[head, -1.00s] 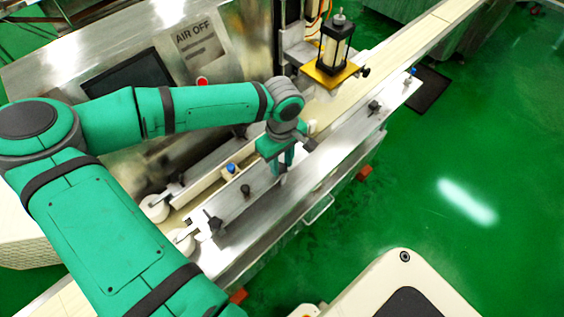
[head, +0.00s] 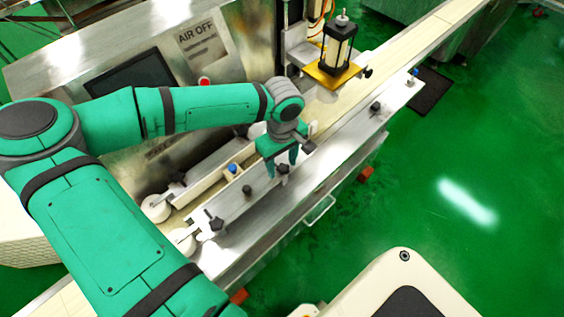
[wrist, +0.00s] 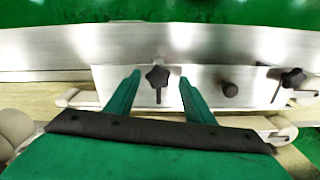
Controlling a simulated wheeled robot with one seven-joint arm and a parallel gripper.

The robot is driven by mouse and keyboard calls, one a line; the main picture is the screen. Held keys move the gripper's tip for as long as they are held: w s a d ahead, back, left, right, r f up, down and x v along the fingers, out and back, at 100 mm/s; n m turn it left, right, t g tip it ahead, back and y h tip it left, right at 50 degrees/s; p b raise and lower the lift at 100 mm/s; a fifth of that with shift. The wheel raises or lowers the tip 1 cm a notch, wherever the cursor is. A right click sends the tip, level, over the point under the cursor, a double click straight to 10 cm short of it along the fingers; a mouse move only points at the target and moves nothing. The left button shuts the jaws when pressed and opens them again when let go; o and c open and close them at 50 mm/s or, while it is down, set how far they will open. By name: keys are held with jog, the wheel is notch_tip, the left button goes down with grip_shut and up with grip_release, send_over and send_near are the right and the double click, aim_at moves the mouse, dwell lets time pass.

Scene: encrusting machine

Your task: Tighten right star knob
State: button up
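A black star knob (wrist: 157,76) sits on the steel rail plate, and in the wrist view it lies between my fingertips. It also shows in the head view (head: 282,169), just under my gripper (head: 281,168). My gripper is open, its two green fingers one on either side of the knob with gaps, not closed on it. How far the fingertips reach down around the knob is hard to tell. A second star knob (head: 216,223) is at the near-left end of the rail, and at the right of the wrist view (wrist: 293,77).
A round black knob (head: 246,190) stands on the rail between the star knobs. A blue-capped knob (head: 232,168) is behind it. A press unit (head: 338,50) on a yellow plate stands over the conveyor. Green floor is open to the right.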

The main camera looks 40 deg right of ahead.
aim_at(282, 168)
notch_tip(282, 168, up, 11)
dwell(0.6)
jog(key=shift+f, duration=0.1)
dwell(0.3)
